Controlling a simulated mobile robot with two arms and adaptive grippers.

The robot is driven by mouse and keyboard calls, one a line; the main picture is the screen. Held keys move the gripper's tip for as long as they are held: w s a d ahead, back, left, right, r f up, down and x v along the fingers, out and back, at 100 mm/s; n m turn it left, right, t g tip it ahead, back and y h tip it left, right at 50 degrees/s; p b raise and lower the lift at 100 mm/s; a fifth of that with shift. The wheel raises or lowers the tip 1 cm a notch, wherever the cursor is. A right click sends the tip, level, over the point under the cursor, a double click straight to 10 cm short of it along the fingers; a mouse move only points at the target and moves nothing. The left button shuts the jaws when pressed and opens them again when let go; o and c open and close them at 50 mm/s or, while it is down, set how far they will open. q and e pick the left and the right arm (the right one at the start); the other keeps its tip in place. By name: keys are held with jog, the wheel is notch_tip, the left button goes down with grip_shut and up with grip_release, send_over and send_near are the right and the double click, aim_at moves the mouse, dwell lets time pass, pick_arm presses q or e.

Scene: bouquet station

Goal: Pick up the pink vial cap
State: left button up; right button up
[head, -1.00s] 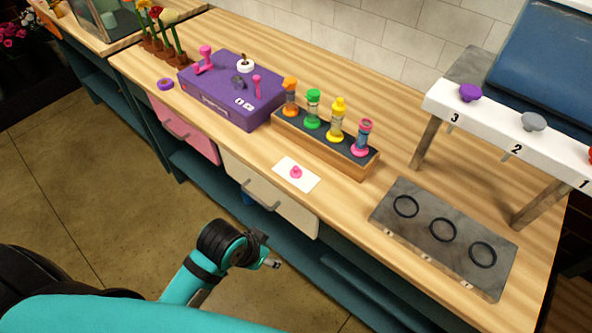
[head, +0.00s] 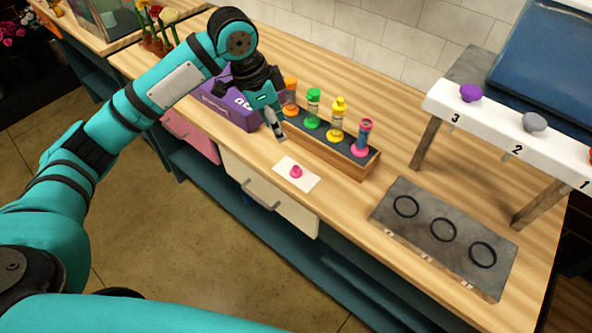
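The pink vial cap (head: 296,172) lies on a small white card (head: 309,182) near the front edge of the wooden counter. My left gripper (head: 280,135) points down above the counter, behind and a little left of the card, near the left end of the vial rack (head: 330,153). It is apart from the cap. Its fingertips look close together, but the angle does not show whether they are open. The pink vial (head: 363,138) stands at the rack's right end. My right gripper is not in view.
Green (head: 312,108) and yellow (head: 337,120) vials and an orange one stand in the rack. A purple box (head: 222,104) is partly hidden behind my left arm. A grey slab with black rings (head: 411,228) and a white numbered stand (head: 490,124) are at right.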

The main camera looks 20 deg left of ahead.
pick_arm(q)
jog(key=r, duration=0.1)
jog(key=p, duration=0.3)
send_over(296, 167)
jog(key=a, duration=0.2)
jog(key=f, duration=1.1)
jog(key=shift+s+d+f, duration=0.1)
jog(key=shift+d, duration=0.1)
jog(key=x, duration=0.1)
jog(key=p+x, duration=0.1)
jog(key=x, duration=0.2)
jog(key=shift+s+d+f+p, duration=0.2)
jog(key=shift+s+f+p, duration=0.1)
jog(key=shift+s+f, duration=0.1)
jog(key=shift+w+f, duration=0.15)
jog(key=shift+f, duration=0.2)
jog(key=shift+c, duration=0.3)
jog(key=c, duration=0.8)
